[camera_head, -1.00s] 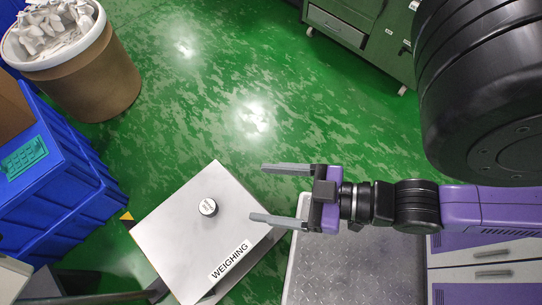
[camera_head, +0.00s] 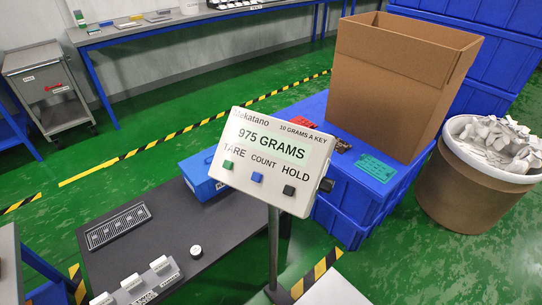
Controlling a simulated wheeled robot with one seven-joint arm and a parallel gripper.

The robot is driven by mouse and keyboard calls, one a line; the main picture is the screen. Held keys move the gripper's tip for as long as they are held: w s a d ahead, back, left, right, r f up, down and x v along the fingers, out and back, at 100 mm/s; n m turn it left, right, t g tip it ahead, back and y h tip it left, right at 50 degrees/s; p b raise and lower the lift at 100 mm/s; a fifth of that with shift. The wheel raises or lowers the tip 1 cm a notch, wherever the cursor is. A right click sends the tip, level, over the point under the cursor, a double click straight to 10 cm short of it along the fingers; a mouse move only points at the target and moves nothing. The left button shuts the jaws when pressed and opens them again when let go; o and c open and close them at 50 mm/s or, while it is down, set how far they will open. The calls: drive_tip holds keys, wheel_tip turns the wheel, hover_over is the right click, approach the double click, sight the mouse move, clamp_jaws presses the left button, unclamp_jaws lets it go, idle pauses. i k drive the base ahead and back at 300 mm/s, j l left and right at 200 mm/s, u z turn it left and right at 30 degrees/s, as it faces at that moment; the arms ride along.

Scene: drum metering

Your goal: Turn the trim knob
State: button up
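A white display on a post (camera_head: 270,160) reads "975 GRAMS" and "10 GRAMS A KEY". Below are TARE, COUNT and HOLD, with a green, a blue and a black button. A dark knob (camera_head: 326,185) sticks out of its right side. A round white-topped black knob (camera_head: 196,252) sits on the dark bench to the left. I cannot read a trim label on either. The pale corner of a panel (camera_head: 335,291) shows at the bottom; the knob seen earlier on the WEIGHING box is out of view. My gripper is not in view.
The dark bench (camera_head: 150,240) carries a slotted grille (camera_head: 118,226), white switches (camera_head: 135,283) and a blue box (camera_head: 203,178). A cardboard box (camera_head: 395,85) stands on blue crates (camera_head: 345,205) behind the display. A brown drum (camera_head: 465,195) is at right. Green floor is open at lower right.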

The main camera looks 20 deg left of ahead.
sight(326, 185)
drive_tip(key=l+u, duration=0.3)
drive_tip(key=l, duration=0.15)
drive_tip(key=k+l+u, duration=0.1)
drive_tip(key=l+u, duration=0.2)
drive_tip(key=k+l+u, duration=0.1)
drive_tip(key=l+u, duration=0.2)
drive_tip(key=l, duration=0.2)
drive_tip(key=k+l, duration=0.3)
drive_tip(key=l, duration=0.2)
